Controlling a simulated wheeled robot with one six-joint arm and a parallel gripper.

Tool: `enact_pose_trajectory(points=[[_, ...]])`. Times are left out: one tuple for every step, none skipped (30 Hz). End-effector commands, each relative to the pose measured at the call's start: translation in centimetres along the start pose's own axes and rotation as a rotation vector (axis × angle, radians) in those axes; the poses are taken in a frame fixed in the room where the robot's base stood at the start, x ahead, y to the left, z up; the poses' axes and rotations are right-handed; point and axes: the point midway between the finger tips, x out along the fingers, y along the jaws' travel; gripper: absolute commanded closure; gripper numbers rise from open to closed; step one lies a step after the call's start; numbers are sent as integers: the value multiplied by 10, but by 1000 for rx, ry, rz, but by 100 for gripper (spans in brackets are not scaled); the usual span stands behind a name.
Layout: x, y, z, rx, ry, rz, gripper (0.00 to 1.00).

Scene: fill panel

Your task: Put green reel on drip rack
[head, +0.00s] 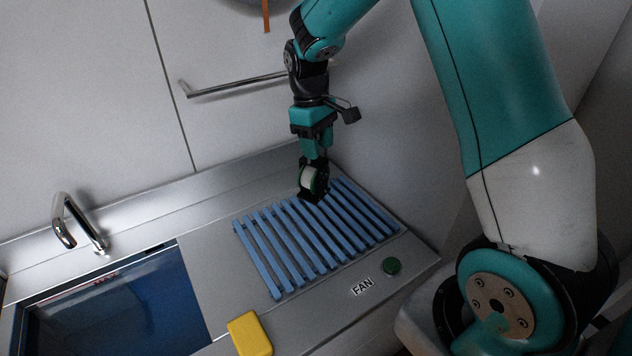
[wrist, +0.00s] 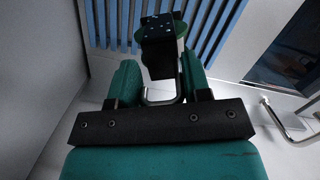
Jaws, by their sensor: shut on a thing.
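The green reel (head: 319,181), with a pale middle, is in my gripper (head: 314,186) in the head view. My gripper is shut on it. The blue slatted drip rack (head: 270,252) lies on the steel counter, and the gripper and reel are over its back part. I cannot tell whether the reel touches the slats. The rack's blue slats (wrist: 215,25) show beyond the reel.
A sink basin (head: 110,310) with a tap (head: 78,222) is on the left. A yellow block (head: 249,333) lies at the counter's front. A wall rail (head: 235,86) is behind.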

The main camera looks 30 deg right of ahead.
Motion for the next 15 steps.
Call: enact_pose_trajectory(points=[[12,0,-1,0,-6,-3,100],[21,0,-2,1,-6,-3,100],[31,0,-4,1,-6,-3,100],[37,0,-5,1,-6,-2,100],[44,0,-6,2,-5,-2,100],[51,0,-7,2,-4,-1,100],[56,0,-8,2,-4,-1,100],[59,1,-9,2,-2,0,100],[64,1,-10,2,-2,0,100],[66,1,-10,2,-1,0,100],[68,1,-10,2,0,0,100],[71,1,-11,1,0,1,100],[74,1,-11,1,-1,0,100],[78,1,-11,1,-3,-1,100],[84,1,-12,1,-2,-1,100]])
